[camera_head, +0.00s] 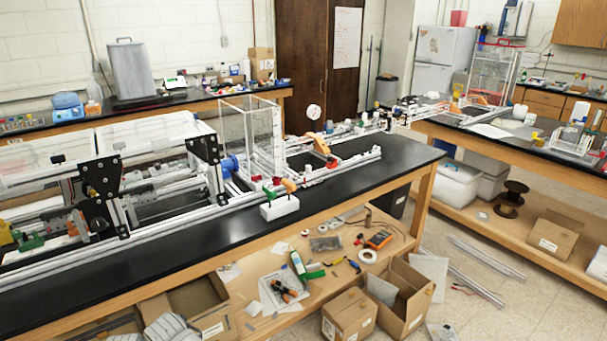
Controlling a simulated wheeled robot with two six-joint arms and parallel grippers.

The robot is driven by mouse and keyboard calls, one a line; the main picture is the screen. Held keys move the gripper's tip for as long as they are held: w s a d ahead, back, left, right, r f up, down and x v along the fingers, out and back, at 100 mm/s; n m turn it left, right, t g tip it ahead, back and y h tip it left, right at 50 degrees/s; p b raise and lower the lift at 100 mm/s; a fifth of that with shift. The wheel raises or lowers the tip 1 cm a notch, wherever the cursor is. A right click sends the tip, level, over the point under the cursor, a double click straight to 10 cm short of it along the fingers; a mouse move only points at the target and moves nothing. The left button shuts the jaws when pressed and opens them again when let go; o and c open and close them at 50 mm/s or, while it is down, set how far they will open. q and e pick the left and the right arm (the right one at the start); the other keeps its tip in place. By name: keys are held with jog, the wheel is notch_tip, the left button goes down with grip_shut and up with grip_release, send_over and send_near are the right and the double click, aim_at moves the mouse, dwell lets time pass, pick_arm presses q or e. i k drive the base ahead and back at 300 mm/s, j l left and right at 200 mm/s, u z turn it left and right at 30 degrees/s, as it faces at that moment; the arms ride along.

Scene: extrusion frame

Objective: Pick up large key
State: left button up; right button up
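I cannot make out a large key anywhere in the head view. A white block (280,208) with small green and orange parts on top sits at the front edge of the black bench (400,160). An orange part (320,144) stands on the extrusion frame (190,211) behind it; what it is exactly is too small to tell.
The lower wooden shelf holds an orange multimeter (379,239), a tape roll (368,256) and hand tools (284,290). Cardboard boxes (349,314) stand at the front. Metal bars (475,270) lie on the floor. Bare bench top lies right of the frame.

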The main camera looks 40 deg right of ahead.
aim_at(290, 187)
jog(key=i+l+z, duration=0.65)
jog(key=i+l, duration=0.3)
jog(key=i+l+z, duration=0.35)
jog(key=i, duration=0.2)
jog(key=j, duration=0.1)
